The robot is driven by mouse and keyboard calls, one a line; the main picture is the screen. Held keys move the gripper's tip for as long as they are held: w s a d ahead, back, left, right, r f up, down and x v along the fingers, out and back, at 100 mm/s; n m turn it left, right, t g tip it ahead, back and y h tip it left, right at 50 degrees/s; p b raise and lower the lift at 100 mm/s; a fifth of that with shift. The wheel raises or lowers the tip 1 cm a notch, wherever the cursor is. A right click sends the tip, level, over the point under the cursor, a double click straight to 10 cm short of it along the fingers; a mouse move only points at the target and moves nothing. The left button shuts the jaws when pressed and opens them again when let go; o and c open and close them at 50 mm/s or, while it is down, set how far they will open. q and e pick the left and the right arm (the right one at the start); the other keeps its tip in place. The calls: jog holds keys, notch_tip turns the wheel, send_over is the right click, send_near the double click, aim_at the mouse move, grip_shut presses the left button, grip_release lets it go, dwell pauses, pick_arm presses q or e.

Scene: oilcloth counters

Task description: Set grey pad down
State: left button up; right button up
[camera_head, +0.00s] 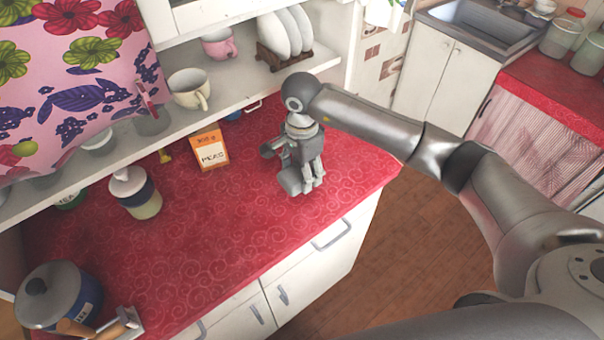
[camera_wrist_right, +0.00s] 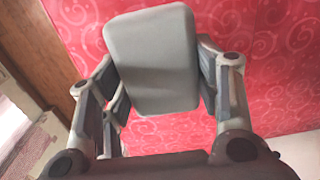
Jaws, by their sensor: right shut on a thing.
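The grey pad (camera_wrist_right: 152,60) is a flat rounded rectangle held between the fingers of my right gripper (camera_wrist_right: 160,85) in the right wrist view. The red patterned counter (camera_wrist_right: 270,90) lies behind it; I cannot tell whether the pad touches it. In the head view my right gripper (camera_head: 305,180) points down over the right part of the red counter (camera_head: 215,235), near its front edge. The pad is hard to tell from the grey fingers there. My left gripper is not in view.
An orange-and-white box (camera_head: 211,150) and a jar with a dark band (camera_head: 137,196) stand on the counter left of my right gripper. A blue pot (camera_head: 62,296) is at the lower left. A shelf with cups and plates (camera_head: 285,32) runs behind. The middle counter is clear.

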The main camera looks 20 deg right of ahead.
aim_at(302, 179)
notch_tip(302, 179, down, 3)
jog(key=shift+d+r+p, duration=0.1)
jog(key=shift+p, duration=1)
jog(key=shift+w+f, duration=0.1)
jog(key=shift+f, duration=0.1)
jog(key=shift+f, duration=0.1)
jog(key=shift+f+b, duration=0.15)
jog(key=shift+b, duration=0.15)
jog(key=o, duration=0.9)
